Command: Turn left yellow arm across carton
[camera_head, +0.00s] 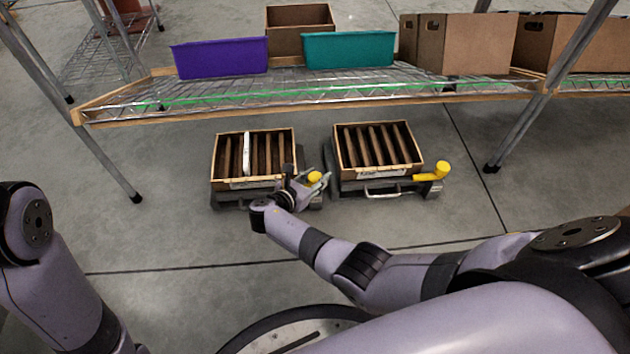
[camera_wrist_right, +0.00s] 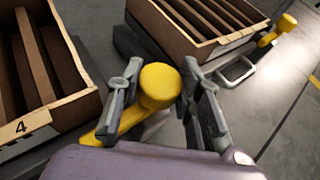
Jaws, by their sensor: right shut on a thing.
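The left carton (camera_head: 254,184) sits tilted on a low dark stand on the floor, with dividers inside and one white item in a slot. It also shows in the right wrist view (camera_wrist_right: 62,112). The left yellow arm (camera_head: 314,176) is at the carton's right front corner; its round knob shows in the right wrist view (camera_wrist_right: 160,84). My right gripper (camera_head: 305,186) is shut on the yellow arm, with one finger on each side of the knob in the wrist view (camera_wrist_right: 165,100). Part of the arm is hidden behind a finger. My left gripper is out of view.
A right carton (camera_head: 377,173) on a similar stand has its own yellow arm (camera_head: 434,172) and a front handle. Above is a wire shelf (camera_head: 300,95) with a purple bin (camera_head: 220,58), a teal bin (camera_head: 348,50) and cardboard boxes. Shelf legs stand on both sides. Front floor is clear.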

